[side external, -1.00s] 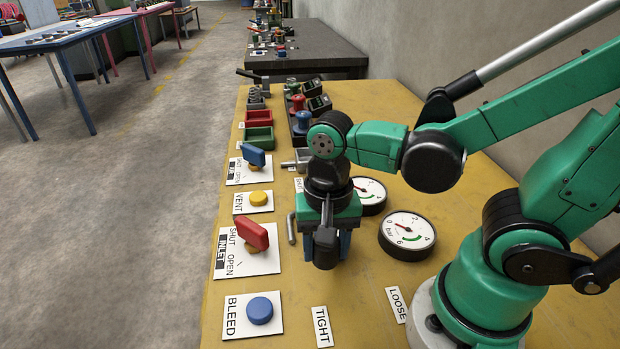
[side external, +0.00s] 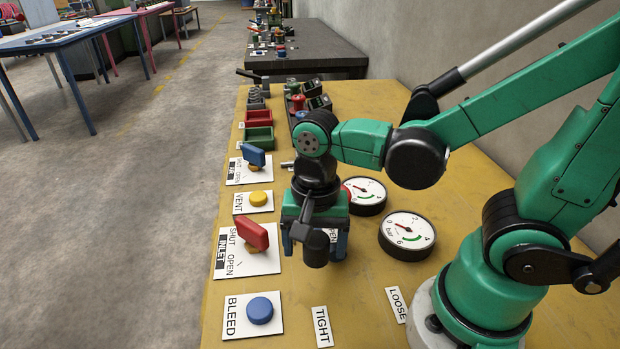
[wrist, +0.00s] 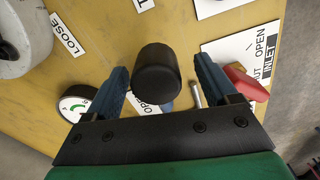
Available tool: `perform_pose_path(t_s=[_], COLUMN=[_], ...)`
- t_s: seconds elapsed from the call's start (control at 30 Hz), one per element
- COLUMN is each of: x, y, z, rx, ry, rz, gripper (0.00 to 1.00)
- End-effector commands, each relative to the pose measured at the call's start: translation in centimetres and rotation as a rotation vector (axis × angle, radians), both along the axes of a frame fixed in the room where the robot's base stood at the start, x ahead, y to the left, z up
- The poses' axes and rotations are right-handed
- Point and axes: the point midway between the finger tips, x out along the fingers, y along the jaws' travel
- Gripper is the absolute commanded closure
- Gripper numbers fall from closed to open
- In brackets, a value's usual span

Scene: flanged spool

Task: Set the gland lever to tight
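My gripper (side external: 317,246) points down over the yellow bench, and its blue fingers are apart. In the wrist view a black cylindrical knob (wrist: 157,72), apparently the gland lever's grip, shows between the open fingers (wrist: 160,64), with a gap on each side. A silver rod (wrist: 195,92) shows close to the right finger; how it joins the knob is hidden.
The red INLET handle (side external: 252,234) stands close left of my gripper. A blue BLEED button (side external: 260,310), yellow VENT button (side external: 258,199) and blue handle (side external: 253,156) line the left edge. Two gauges (side external: 407,234) (side external: 365,195) stand to the right. Bench around the TIGHT label is clear.

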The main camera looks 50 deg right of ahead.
Motion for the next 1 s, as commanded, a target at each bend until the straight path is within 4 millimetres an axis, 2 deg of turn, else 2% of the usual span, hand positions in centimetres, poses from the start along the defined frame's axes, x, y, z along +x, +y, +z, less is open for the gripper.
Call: perform_pose_path(t_s=[0.37,0.8,1.0], x=[-0.1,0.0,-0.1], y=[0.0,0.0,0.0], z=[0.3,4.5,5.5], rx=[-0.001,0.0,-0.001], ry=[0.003,0.002,0.002], rz=[0.002,0.001,0.001], gripper=[0.2,0.2,0.2])
